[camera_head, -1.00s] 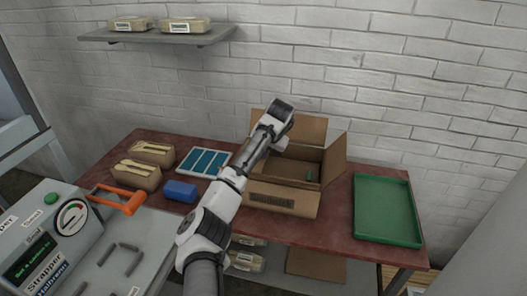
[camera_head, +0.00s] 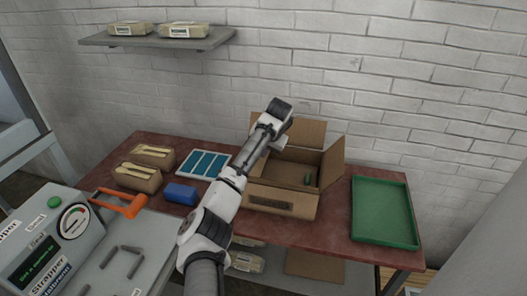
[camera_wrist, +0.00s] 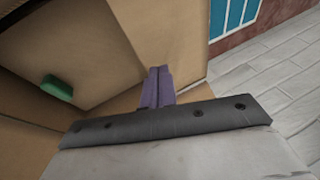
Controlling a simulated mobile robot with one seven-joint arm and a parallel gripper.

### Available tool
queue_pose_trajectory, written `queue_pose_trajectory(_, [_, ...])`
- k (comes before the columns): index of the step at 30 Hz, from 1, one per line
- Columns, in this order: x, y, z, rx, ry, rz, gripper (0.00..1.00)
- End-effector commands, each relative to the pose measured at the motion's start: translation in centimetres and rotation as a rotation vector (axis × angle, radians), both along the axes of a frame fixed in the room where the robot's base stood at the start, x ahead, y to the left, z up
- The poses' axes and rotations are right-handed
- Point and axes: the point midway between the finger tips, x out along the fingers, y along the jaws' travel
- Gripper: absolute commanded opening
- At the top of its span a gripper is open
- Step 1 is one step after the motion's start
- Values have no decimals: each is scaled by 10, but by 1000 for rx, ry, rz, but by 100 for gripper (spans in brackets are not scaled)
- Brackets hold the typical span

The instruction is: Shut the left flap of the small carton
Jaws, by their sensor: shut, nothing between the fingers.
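The small carton (camera_head: 283,199) stands on the table with its top open. Its back flap (camera_head: 304,132) and right flap (camera_head: 333,162) stand up and outward. The left flap is mostly hidden behind my arm in the head view. In the wrist view a brown cardboard panel (camera_wrist: 160,35), likely the left flap, stands between the carton's inside and the blue tray side. My gripper (camera_wrist: 158,72) is shut and empty, its purple fingertips close against this panel; I cannot tell whether they touch. A small green thing (camera_wrist: 57,87) lies inside the carton; it also shows in the head view (camera_head: 308,178).
A green tray (camera_head: 384,212) lies right of the carton. Left of it are a blue-and-white tray (camera_head: 204,164), a blue block (camera_head: 181,193) and packs of wooden spoons (camera_head: 138,175). The strapper machine (camera_head: 55,235) stands front left. The brick wall (camera_head: 380,80) is behind.

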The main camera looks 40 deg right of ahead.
Motion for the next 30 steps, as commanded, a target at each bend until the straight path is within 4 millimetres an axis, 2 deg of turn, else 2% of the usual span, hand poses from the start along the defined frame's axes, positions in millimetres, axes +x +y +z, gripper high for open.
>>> queue_pose_trajectory(8, [8, 8, 44, -1, -1, 4, 0])
queue_pose_trajectory(10, [0, 6, 48, -4, -4, -1, 0])
queue_pose_trajectory(15, [-19, 6, 83, -4, -4, 1, 0])
queue_pose_trajectory(19, [-30, 6, 104, -3, -3, 2, 0])
queue_pose_trajectory(24, [-38, 6, 120, -1, -1, 3, 0])
queue_pose_trajectory(30, [-40, 6, 124, -1, -1, 3, 0])
